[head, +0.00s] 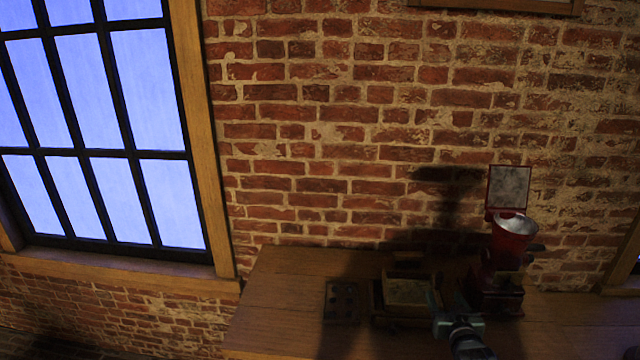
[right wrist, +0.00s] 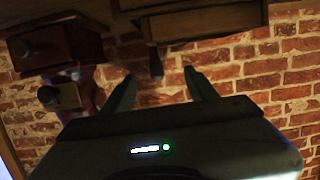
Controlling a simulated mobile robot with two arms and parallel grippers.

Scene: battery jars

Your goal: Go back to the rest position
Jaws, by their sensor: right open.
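My right gripper (head: 438,304) is over the right part of the wooden table, beside a shallow wooden box. In the right wrist view its two fingers (right wrist: 160,82) are apart. A dark, stubby piece (right wrist: 155,63) shows between and beyond the fingertips; I cannot tell that anything is gripped. My left gripper is not in the head view. No battery jar can be clearly made out.
The wooden table (head: 285,290) stands against a brick wall. On it are a dark holed plate (head: 342,302), the wooden box (head: 408,292) and a red grinder-like device with a metal funnel (head: 512,238). The table's left part is clear.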

